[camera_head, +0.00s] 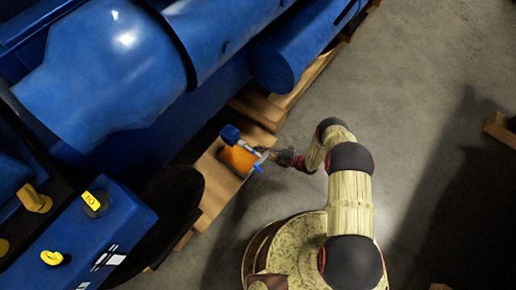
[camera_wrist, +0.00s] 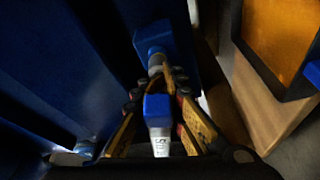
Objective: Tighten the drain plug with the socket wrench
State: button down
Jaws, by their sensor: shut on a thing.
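My gripper (camera_head: 272,155) is shut on a metal tool with blue ends, which looks like the socket wrench (camera_head: 247,147). In the wrist view my fingers (camera_wrist: 160,82) close around its metal part. A larger blue block (camera_wrist: 153,40) lies beyond the fingertips, and a smaller blue piece (camera_wrist: 157,105) above a silver, marked part shows between the fingers. In the head view the larger blue end points up and left, toward the blue engine (camera_head: 160,140). I cannot make out the drain plug, nor whether the tool touches the engine.
A dark-rimmed orange tray (camera_wrist: 275,30) lies on the wooden pallet (camera_head: 210,178) beside the tool. The engine's blue body fills the left. A blue box (camera_head: 125,220) with labels stands at lower left. Grey floor (camera_head: 430,70) is open to the right.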

jog(key=shift+d, duration=0.1)
jog(key=r+n+h+p, duration=0.1)
jog(key=n+p, duration=0.1)
jog(key=n, duration=0.1)
jog(key=n+h+p, duration=0.1)
jog(key=n, duration=0.2)
jog(key=s+r+n+h+p, duration=0.1)
jog(key=n+p, duration=0.1)
jog(key=n, duration=0.1)
jog(key=shift+s+d+r+n+h+p, duration=0.1)
jog(key=shift+d+r+n+h+p, duration=0.2)
jog(key=shift+d+r, duration=0.1)
dwell(0.4)
